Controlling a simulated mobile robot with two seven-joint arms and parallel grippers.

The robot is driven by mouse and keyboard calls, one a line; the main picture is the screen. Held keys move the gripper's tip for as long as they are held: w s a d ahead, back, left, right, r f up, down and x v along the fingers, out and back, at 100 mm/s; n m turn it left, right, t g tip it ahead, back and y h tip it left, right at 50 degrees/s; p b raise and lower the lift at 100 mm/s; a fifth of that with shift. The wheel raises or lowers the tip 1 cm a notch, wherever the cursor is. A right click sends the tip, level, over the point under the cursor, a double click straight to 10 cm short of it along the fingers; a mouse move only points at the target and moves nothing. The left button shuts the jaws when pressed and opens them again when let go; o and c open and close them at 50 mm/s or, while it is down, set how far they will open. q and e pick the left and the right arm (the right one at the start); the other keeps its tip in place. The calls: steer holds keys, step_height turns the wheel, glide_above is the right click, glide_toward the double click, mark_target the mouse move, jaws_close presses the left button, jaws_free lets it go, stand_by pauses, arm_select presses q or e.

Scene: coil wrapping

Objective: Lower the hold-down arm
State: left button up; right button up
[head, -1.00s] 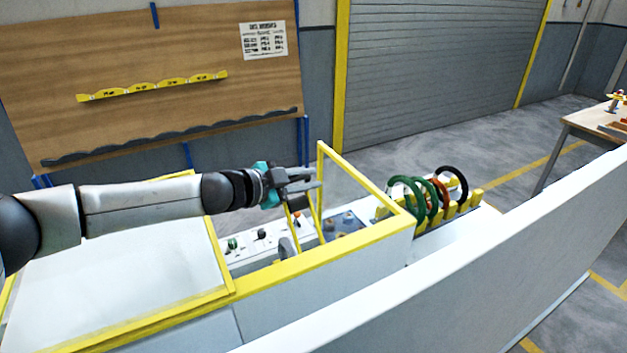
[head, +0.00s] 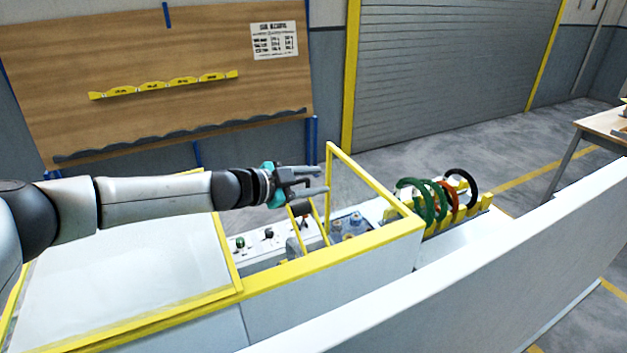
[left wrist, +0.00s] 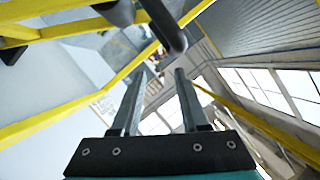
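My left gripper (head: 326,179) is above the yellow-framed opening of the white machine (head: 330,290), beside the upright yellow frame post. Its two fingers are apart and nothing is between them; the left wrist view also shows them parted (left wrist: 160,72). A dark, rounded, bent bar (left wrist: 170,32), possibly the hold-down arm, is just beyond the fingertips in the left wrist view, apart from them as far as I can tell. In the head view a dark part (head: 300,207) shows just below the gripper; I cannot tell if it is the same part. My right gripper is not in view.
Yellow frame bars (head: 375,184) surround the opening. Inside are a green button (head: 240,242) and blue-grey parts (head: 348,222). Green, orange and black coils (head: 428,200) stand in a yellow rack to the right. A white wall-like panel (head: 470,270) crosses the foreground.

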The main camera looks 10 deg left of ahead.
arm_select(q)
steer(key=shift+s+r, duration=0.1)
steer(key=v, duration=1.5)
steer(key=shift+s, duration=0.1)
